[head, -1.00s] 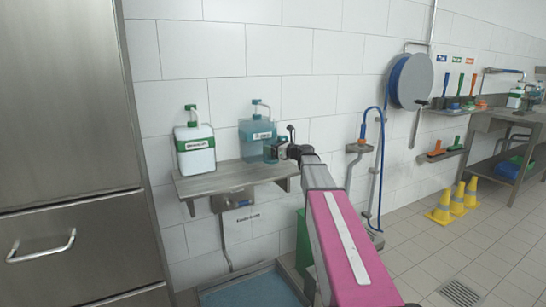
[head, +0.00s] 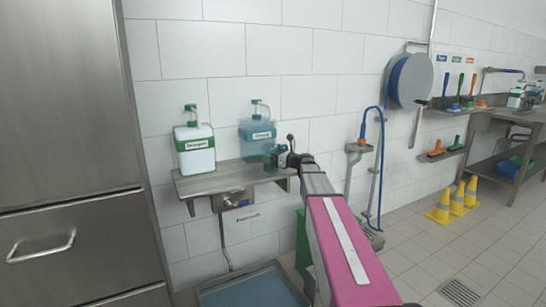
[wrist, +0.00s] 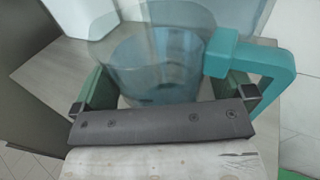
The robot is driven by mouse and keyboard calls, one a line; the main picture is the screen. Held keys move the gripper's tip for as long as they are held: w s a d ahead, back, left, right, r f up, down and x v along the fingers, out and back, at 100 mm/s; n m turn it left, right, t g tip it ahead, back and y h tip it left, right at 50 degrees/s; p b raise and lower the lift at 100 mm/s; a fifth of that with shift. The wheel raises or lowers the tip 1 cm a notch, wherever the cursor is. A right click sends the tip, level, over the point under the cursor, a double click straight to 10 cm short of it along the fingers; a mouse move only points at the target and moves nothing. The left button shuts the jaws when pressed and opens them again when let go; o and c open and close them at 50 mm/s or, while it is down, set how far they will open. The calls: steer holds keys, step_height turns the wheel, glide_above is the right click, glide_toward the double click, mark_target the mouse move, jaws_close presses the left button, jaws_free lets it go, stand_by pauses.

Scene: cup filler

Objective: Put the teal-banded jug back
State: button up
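The teal-banded jug (head: 270,157) is a clear vessel with a teal handle. In the wrist view its see-through body (wrist: 155,70) is between my gripper's fingers (wrist: 165,92), and its teal handle (wrist: 283,70) sticks out to the right. My gripper (head: 280,158) appears shut on the jug, with a green-padded finger against each side. In the head view the jug is upright at the right front of the steel wall shelf (head: 215,183), low over or on it. Whether its base touches the shelf is hidden.
A blue-teal pump canister (head: 257,137) stands close behind the jug. A white canister with a green pump (head: 194,148) stands on the shelf's left. A hose reel (head: 410,80) hangs on the wall to the right. A basin (head: 250,290) is below.

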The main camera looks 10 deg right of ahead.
steer(key=shift+s+d+r, duration=0.1)
steer(key=shift+s+r, duration=0.05)
steer(key=v, duration=1.1)
steer(key=shift+s+d, duration=0.2)
steer(key=shift+d, duration=0.05)
